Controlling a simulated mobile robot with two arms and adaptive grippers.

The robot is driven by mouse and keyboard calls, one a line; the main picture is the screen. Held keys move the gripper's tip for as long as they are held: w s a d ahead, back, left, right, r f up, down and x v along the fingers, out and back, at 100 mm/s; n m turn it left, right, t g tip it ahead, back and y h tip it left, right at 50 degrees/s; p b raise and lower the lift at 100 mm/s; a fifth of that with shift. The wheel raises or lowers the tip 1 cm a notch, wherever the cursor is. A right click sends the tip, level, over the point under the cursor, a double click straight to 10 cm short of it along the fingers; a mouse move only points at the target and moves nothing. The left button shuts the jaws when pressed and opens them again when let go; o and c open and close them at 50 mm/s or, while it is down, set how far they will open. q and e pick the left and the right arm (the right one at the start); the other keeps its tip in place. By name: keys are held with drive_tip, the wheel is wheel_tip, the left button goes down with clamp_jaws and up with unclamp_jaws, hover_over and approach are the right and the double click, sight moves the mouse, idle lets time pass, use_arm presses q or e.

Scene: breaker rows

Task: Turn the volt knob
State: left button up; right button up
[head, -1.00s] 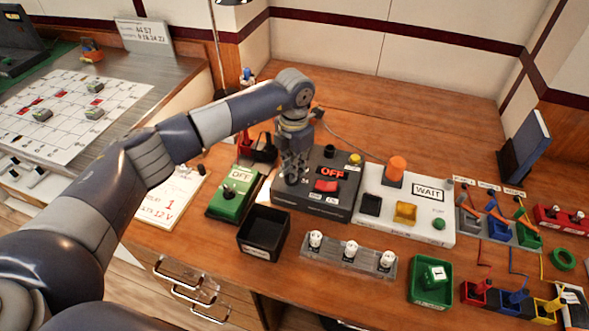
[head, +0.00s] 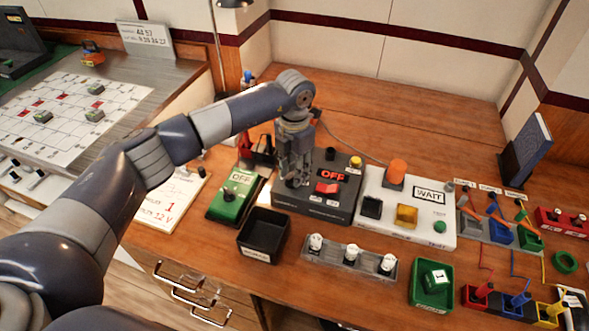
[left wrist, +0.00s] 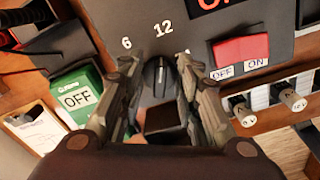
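The dark grey box (head: 345,208) stands on the wooden desk, with a lit red OFF display (head: 332,176) and a red rocker switch (head: 327,188). Its black volt knob (left wrist: 157,77) shows in the left wrist view, with its white mark pointing up towards the 12. The labels 6 and 12 are readable; one at the right is mostly hidden by a finger. My left gripper (left wrist: 157,66) is open, pointing down, with one finger on each side of the knob and a small gap on both sides. It also shows in the head view (head: 294,184), hiding the knob there. My right gripper is out of view.
A green OFF switch box (head: 232,197) and a black tray (head: 263,235) lie left and in front. A white WAIT panel (head: 425,222) adjoins at the right. A paper card (head: 166,205) reads 1 and 12 V. The desk's back is clear.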

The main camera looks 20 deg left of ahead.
use_arm(q)
drive_tip(key=shift+r, duration=0.1)
wheel_tip(320, 180, up, 12)
idle(0.5)
idle(0.5)
